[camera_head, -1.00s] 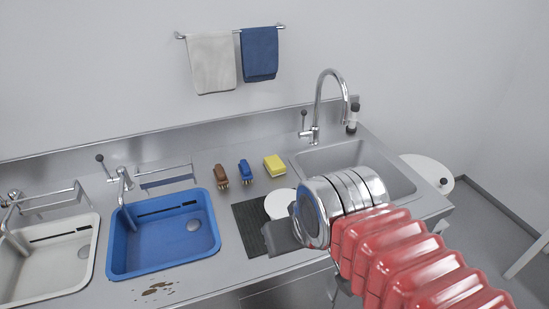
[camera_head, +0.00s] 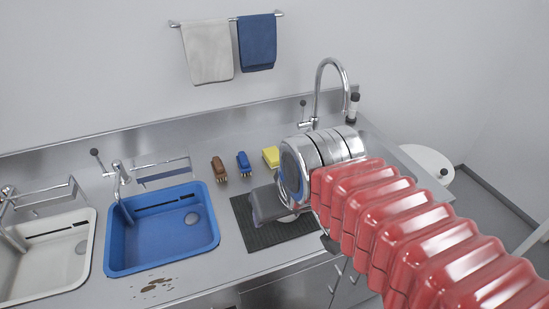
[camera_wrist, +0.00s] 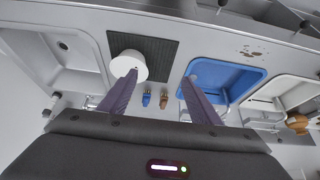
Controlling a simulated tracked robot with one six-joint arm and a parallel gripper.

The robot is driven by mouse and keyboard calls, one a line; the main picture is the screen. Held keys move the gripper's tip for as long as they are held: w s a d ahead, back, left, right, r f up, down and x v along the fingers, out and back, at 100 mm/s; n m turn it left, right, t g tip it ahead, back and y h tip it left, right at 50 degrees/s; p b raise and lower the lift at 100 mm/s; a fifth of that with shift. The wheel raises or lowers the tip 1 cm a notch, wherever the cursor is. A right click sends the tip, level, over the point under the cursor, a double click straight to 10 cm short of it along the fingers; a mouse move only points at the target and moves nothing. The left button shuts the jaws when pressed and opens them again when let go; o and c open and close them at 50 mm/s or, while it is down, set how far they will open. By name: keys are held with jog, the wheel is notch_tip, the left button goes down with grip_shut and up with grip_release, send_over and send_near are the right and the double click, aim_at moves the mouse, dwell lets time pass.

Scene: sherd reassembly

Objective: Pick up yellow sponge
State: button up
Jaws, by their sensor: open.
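The yellow sponge (camera_head: 270,156) lies on the steel counter, left of the metal sink and behind the dark ribbed mat. In the head view my arm's wrist stands just in front of it and to its right and may cover its lower right edge. I cannot make out the sponge in the wrist view; a finger may hide it. My gripper (camera_wrist: 160,76) is open and empty, its two purple-grey fingers spread wide. In the head view its dark body is over the mat, nearer the camera than the sponge and apart from it.
A blue brush (camera_head: 243,163) and a brown brush (camera_head: 219,168) stand left of the sponge. A round white plate or bowl (camera_wrist: 128,66) is on the ribbed mat (camera_head: 262,237). A blue basin (camera_head: 130,262), a white basin (camera_head: 52,288) and a tall tap (camera_head: 318,95) are nearby. Brown stains mark the counter front.

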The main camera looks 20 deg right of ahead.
jog(key=shift+o, duration=1)
jog(key=w+d+r, duration=0.2)
jog(key=w, duration=0.8)
jog(key=shift+d, duration=0.15)
jog(key=w+d+f, duration=0.3)
jog(key=w+d, duration=0.1)
jog(key=w, duration=0.4)
jog(key=w+d+f, duration=0.3)
jog(key=w+d, duration=0.1)
jog(key=w, duration=0.4)
jog(key=w+d+f+g, duration=0.1)
jog(key=w+d+f, duration=0.3)
jog(key=w, duration=0.5)
jog(key=shift+d+n, duration=0.25)
jog(key=shift+n, duration=0.05)
jog(key=shift+w+f, duration=0.1)
jog(key=shift+f, duration=0.05)
send_over(274, 154)
jog(key=s, duration=0.3)
jog(key=shift+w+f, duration=0.2)
jog(key=shift+f, duration=3.7)
jog(key=shift+f, duration=0.1)
jog(key=shift+x, duration=2.55)
jog(key=shift+w, duration=0.1)
